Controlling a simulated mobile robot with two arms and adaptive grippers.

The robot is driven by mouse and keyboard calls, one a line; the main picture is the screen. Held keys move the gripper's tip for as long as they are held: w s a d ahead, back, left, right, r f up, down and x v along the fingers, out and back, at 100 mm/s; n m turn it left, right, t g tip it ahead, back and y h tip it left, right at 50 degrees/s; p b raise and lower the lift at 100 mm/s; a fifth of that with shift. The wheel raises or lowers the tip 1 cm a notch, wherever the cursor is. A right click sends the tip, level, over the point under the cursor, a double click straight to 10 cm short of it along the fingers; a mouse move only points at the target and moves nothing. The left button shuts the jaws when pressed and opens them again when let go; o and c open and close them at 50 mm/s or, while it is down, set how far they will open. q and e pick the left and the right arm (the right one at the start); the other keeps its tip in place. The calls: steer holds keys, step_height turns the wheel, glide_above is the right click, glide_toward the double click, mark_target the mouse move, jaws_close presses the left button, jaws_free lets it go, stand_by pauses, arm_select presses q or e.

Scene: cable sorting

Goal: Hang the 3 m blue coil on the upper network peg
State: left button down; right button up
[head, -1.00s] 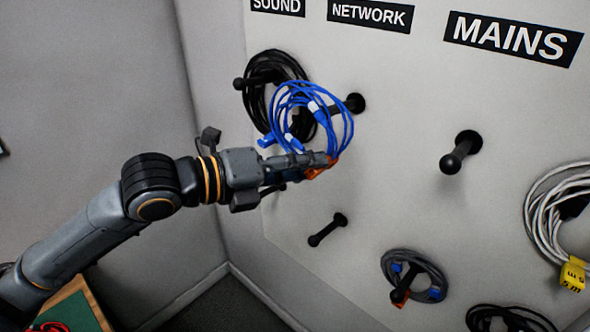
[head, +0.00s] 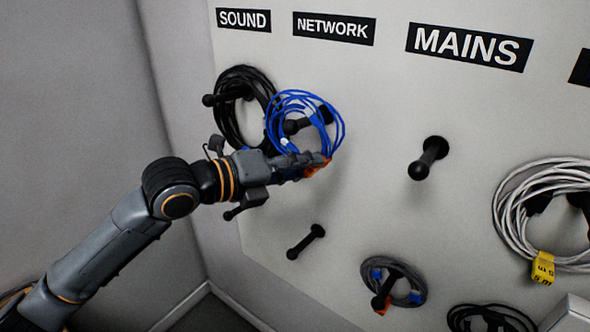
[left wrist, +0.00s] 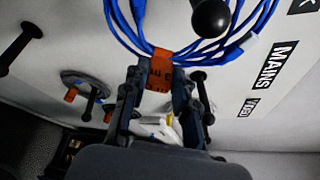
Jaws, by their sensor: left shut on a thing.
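The blue coil (head: 272,122) is upright in front of the board, with an orange tag (head: 318,168) at its bottom. My left gripper (head: 312,163) is shut on the coil at this tag; the tag also shows between the fingers in the left wrist view (left wrist: 160,70). The upper network peg (head: 292,127) is under the NETWORK label, and its knob shows inside the blue loop. In the left wrist view the knob (left wrist: 210,18) is in front of the far strands, so the loop appears to be around the peg. My right gripper is not in view.
A black coil (head: 228,120) hangs on the peg just left. Bare pegs are below (head: 305,242) and to the right (head: 430,158). A grey coil (head: 415,292) hangs lower right, and a white coil (head: 505,215) with a yellow tag hangs far right.

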arm_select(q)
steer(key=shift+w+d+f, duration=0.15)
steer(key=shift+w+d, duration=0.55)
steer(key=shift+w, duration=0.25)
steer(key=shift+w+d+f, duration=0.15)
steer(key=shift+w+d, duration=0.55)
steer(key=shift+w, duration=0.25)
steer(key=shift+w+d+f+b, duration=0.1)
steer(key=shift+w+f+b, duration=0.05)
steer(key=shift+f+b, duration=0.4)
steer(key=shift+w+d+f+b, duration=0.1)
steer(key=shift+f+b, duration=0.35)
steer(key=shift+f, duration=0.2)
steer(key=shift+f, duration=0.1)
steer(key=c, duration=1)
jaws_free()
